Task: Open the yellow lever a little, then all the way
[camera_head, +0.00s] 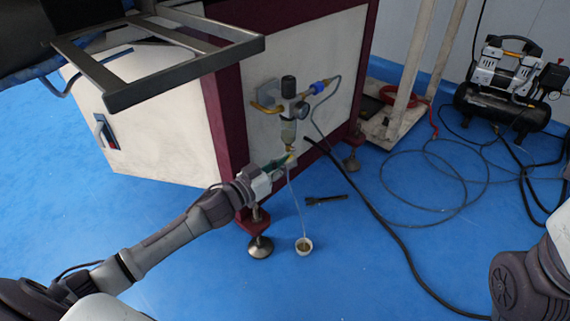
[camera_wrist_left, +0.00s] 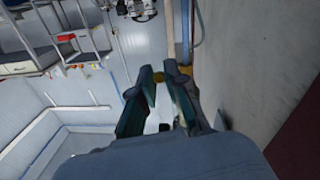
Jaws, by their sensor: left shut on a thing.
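The air filter unit (camera_head: 288,130) with its gauge and clear bowl is mounted on the white side panel of the machine. The yellow lever (camera_head: 291,158) sits below the bowl, mostly hidden by my gripper. My left gripper (camera_head: 282,162) is shut on the lever. In the left wrist view a small yellow part (camera_wrist_left: 158,76) shows between the fingertips. My right gripper is out of the head view; only part of that arm shows at the right.
A dark flat tool (camera_head: 326,199) lies on the blue floor near the cup. A black hose (camera_head: 386,227) crosses the floor. A compressor (camera_head: 505,85) and coiled hose lie at the right. A machine foot (camera_head: 260,247) stands beside my left forearm. The left floor is clear.

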